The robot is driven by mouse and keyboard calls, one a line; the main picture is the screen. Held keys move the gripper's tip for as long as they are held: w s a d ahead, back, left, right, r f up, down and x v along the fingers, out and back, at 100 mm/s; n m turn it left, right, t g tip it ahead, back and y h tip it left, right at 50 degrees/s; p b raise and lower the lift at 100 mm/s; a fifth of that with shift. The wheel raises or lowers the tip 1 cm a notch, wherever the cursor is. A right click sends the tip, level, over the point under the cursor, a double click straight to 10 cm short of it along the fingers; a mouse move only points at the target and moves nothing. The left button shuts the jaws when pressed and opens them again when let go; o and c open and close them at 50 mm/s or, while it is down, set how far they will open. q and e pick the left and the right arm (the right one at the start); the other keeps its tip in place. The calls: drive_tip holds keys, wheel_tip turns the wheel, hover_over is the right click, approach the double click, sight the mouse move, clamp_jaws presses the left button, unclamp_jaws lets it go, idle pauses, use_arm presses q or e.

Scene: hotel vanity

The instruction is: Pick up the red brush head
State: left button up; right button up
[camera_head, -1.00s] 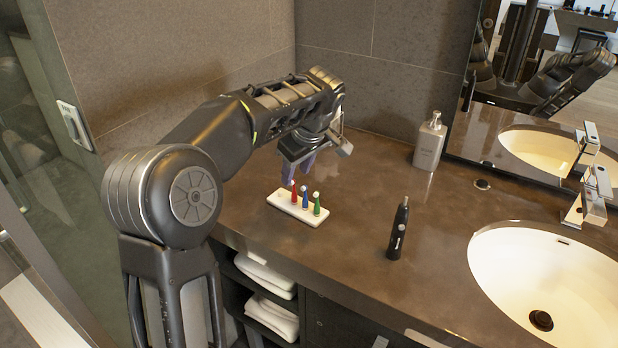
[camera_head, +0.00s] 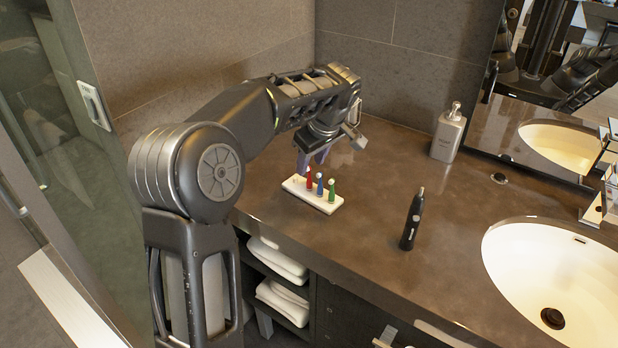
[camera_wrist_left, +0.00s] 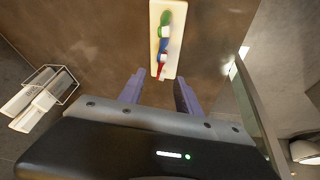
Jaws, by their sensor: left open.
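The red brush head (camera_head: 308,175) stands upright in a white holder (camera_head: 326,207) on the counter, beside a blue brush head (camera_head: 319,184) and a green brush head (camera_head: 332,190). My left gripper (camera_head: 313,160) is open just behind and above the holder at its red end. In the left wrist view, the red brush head (camera_wrist_left: 161,69) lies at the near end of the row, ahead of and between my open fingers (camera_wrist_left: 158,92). The fingers look empty. My right gripper is not in view.
A black toothbrush handle (camera_head: 411,220) stands upright to the right of the holder. A soap dispenser (camera_head: 448,133) stands at the back near the mirror, and a white sink (camera_head: 515,262) is at the right. Counter between holder and handle is clear.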

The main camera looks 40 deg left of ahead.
sight(310, 169)
use_arm(q)
drive_tip(key=shift+p+x, duration=0.55)
drive_tip(key=shift+x, duration=2.1)
drive_tip(key=shift+s+d, duration=0.1)
drive_tip(key=shift+d, duration=0.1)
clamp_jaws()
